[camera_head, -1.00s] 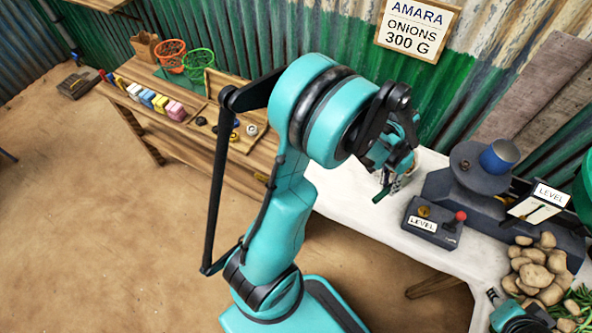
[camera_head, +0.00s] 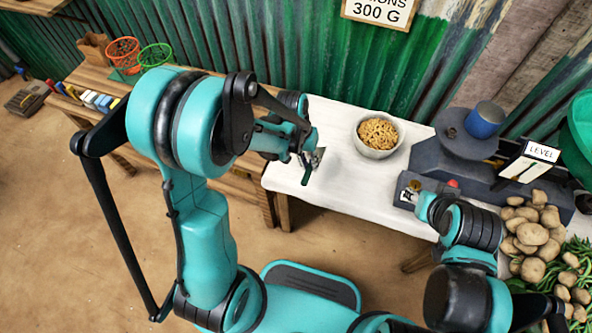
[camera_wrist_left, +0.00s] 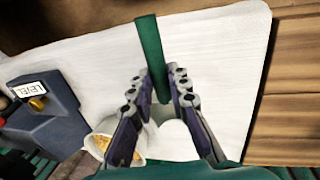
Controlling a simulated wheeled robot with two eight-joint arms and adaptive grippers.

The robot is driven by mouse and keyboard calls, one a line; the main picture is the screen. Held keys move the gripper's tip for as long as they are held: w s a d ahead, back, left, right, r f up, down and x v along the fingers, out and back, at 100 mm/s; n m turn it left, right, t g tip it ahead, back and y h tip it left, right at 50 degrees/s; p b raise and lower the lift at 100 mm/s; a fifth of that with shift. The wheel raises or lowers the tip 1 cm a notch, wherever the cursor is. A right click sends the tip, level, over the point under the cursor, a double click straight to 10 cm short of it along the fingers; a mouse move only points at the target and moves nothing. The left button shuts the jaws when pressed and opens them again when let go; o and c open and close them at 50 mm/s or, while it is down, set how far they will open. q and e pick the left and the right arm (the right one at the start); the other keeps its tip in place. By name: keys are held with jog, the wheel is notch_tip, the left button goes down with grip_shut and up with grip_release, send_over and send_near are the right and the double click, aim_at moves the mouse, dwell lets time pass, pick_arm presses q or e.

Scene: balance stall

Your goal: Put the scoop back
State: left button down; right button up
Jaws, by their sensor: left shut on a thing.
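My left gripper (camera_head: 311,160) is shut on the scoop and holds it over the left part of the white tabletop. The scoop's green handle (camera_head: 306,177) hangs below the fingers in the head view. In the left wrist view the handle (camera_wrist_left: 150,50) runs up between the fingertips (camera_wrist_left: 161,90). A pale rounded part, seemingly the scoop's bowl (camera_wrist_left: 177,141), shows behind the fingers, partly hidden. My right arm comes in at the lower right, in front of the level box; I cannot make out its fingers.
A pale bowl (camera_head: 362,149) with yellowish-brown contents stands right of the scoop. Farther right are the dark scale (camera_head: 440,158) with a blue cup (camera_head: 485,121), and potatoes (camera_head: 535,235). A wooden bench with an orange basket (camera_head: 123,52) and green basket (camera_head: 156,57) stands left. White tabletop around the scoop is clear.

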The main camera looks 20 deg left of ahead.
pick_arm(q)
jog(key=a+f, duration=0.2)
jog(key=a, duration=0.1)
jog(key=a+f+b, duration=0.1)
jog(key=shift+w+a, duration=0.2)
jog(key=shift+w, duration=0.05)
jog(key=shift+a+b+x, duration=0.2)
jog(key=shift+b+x, duration=0.35)
jog(key=shift+x, duration=0.35)
jog(key=shift+a+b+x, duration=0.2)
jog(key=shift+b+x, duration=0.35)
jog(key=shift+x, duration=0.35)
jog(key=shift+f, duration=0.1)
jog(key=shift+f, duration=0.2)
jog(key=c, duration=1.4)
grip_release()
jog(key=shift+c, duration=0.2)
jog(key=shift+r, duration=0.1)
